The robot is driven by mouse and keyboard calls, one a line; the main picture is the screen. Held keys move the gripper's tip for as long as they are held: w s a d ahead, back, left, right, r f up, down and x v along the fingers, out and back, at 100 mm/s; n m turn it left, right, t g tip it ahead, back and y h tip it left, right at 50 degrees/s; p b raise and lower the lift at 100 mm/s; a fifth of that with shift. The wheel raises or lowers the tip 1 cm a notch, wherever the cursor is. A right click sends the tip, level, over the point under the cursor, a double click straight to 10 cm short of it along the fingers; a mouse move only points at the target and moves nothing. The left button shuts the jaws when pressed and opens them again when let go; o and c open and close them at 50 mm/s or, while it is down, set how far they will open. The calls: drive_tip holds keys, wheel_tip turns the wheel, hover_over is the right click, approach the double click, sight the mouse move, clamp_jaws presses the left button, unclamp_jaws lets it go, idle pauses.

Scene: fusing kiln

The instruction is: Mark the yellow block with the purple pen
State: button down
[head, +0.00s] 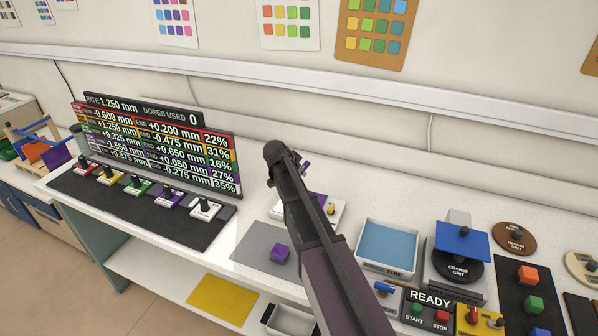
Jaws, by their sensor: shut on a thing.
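My arm reaches up from the bottom right, and its dark end, with my gripper (297,159), is over the back of the bench. The fingers are mostly hidden behind the arm. A small purple piece (306,167) shows beside the gripper; it looks like part of the purple pen, which the gripper is shut on. A small yellow piece (331,209) with a dark top is on a white stand (338,217), partly behind the arm. It may be the yellow block, but it is too small to be sure. Contact between pen and block cannot be seen.
A purple block (281,253) sits on a grey mat (250,245). A blue-floored tray (386,242) and a coarse grit grinder (458,262) stand to the right. A readout board (155,140) and several dials on a black mat (100,200) are at left. The back wall is close.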

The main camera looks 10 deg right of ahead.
drive_tip(key=shift+s+d, duration=0.5)
drive_tip(key=shift+s, duration=0.35)
drive_tip(key=shift+s+d, duration=0.5)
drive_tip(key=shift+s, duration=0.35)
idle(4.0)
drive_tip(key=shift+r, duration=0.1)
wheel_tip(320, 180, up, 7)
drive_tip(key=p, duration=0.7)
idle(0.6)
drive_tip(key=shift+f, duration=0.3)
